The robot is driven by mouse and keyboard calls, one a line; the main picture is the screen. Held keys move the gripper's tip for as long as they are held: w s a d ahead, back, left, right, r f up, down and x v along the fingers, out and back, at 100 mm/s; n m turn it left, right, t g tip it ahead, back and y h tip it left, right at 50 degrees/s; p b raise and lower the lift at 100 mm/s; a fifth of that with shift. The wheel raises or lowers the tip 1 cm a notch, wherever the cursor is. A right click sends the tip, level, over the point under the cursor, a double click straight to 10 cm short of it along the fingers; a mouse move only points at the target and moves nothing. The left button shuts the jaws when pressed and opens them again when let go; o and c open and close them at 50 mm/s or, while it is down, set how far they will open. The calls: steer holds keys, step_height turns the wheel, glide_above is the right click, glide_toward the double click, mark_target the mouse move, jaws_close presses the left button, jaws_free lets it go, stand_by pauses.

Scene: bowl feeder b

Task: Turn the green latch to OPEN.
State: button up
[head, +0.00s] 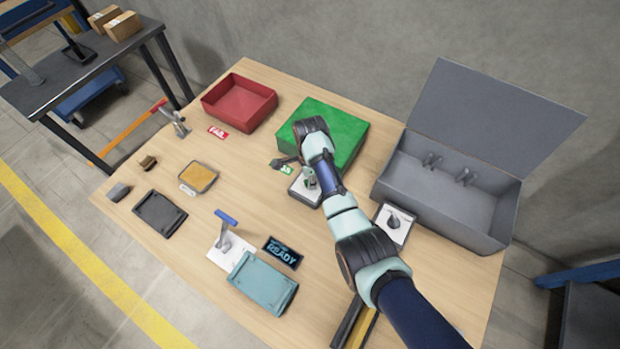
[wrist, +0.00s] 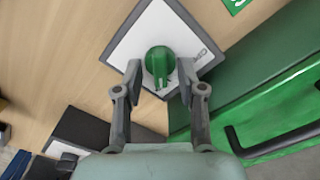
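The green latch (wrist: 159,64) is a round knob on a square white plate with a dark edge (wrist: 140,40); the lettering on the plate is partly hidden and too small to read for certain. In the wrist view my gripper (wrist: 157,80) is open, with one finger on each side of the latch's lower part. I cannot tell whether the fingers touch it. In the head view the latch plate (head: 300,190) is beside the green box, and my arm covers part of it; the latch's turn position is hard to tell.
A green box (head: 350,125) stands right behind my gripper, with a dark handle (wrist: 270,145) in the wrist view. A second plate with a dark knob (head: 394,222) and an open grey case (head: 440,195) are to the right. A red bin (head: 240,100) is at the back left.

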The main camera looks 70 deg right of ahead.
jaws_close()
steer(key=shift+r+p, duration=0.1)
steer(key=shift+p, duration=0.25)
steer(key=n+p, duration=0.2)
steer(key=shift+r+n, duration=0.15)
steer(key=shift+n, duration=0.25)
steer(key=n+p, duration=0.3)
steer(key=n, duration=0.2)
steer(key=shift+n, duration=0.3)
steer(key=n+p, duration=0.1)
steer(key=n, duration=0.3)
steer(key=shift+p, duration=0.3)
steer(key=n, duration=0.5)
steer(key=shift+f+p, duration=0.2)
steer(key=shift+p, duration=0.15)
steer(key=shift+n, duration=0.4)
